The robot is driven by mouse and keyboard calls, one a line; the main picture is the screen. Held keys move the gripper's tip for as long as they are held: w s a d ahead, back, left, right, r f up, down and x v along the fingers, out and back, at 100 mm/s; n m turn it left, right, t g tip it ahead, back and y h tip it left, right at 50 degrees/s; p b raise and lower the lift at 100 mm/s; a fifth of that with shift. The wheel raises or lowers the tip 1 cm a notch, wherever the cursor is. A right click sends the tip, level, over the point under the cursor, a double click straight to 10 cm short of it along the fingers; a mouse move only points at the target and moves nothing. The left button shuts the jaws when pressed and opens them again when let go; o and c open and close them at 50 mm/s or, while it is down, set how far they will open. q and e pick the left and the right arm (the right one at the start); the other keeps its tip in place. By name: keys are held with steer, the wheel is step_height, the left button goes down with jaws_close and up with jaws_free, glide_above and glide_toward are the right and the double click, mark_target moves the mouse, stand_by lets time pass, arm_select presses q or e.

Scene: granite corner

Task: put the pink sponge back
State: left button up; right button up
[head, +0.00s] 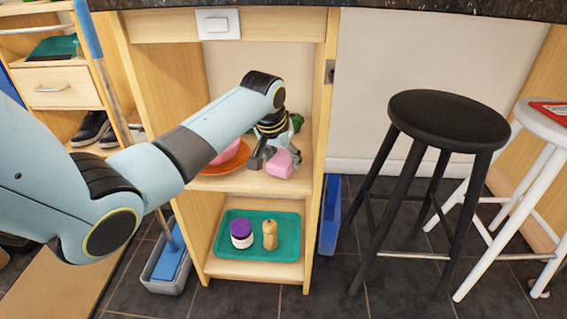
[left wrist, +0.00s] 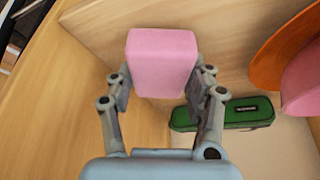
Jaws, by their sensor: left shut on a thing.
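The pink sponge (head: 281,164) is a small pink block at the upper shelf of the wooden cabinet. My left gripper (head: 271,158) reaches in from the left and is shut on it. In the left wrist view the sponge (left wrist: 162,62) sits between the two fingers of the left gripper (left wrist: 160,88), with shelf and cabinet wall behind it. Whether the sponge touches the shelf, I cannot tell. My right gripper is not in view.
An orange plate (head: 226,160) with a pink bowl (head: 229,152) stands left of the gripper on the upper shelf. A green case (left wrist: 222,113) lies behind it. A black stool (head: 448,118) stands to the right.

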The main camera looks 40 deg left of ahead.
mark_target(277, 165)
arm_select(q)
steer(key=shift+f, duration=0.15)
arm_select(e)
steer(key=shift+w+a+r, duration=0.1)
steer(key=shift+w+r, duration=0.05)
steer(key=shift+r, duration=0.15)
arm_select(q)
steer(key=o, duration=1.2)
steer(key=shift+f, duration=0.1)
steer(key=shift+r, duration=0.25)
steer(key=p+v, duration=0.4)
steer(key=v, duration=0.3)
steer(key=shift+s+r, duration=0.1)
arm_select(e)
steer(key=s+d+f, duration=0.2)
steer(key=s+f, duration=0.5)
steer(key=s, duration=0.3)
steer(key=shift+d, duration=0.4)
arm_select(q)
steer(key=shift+s, duration=0.1)
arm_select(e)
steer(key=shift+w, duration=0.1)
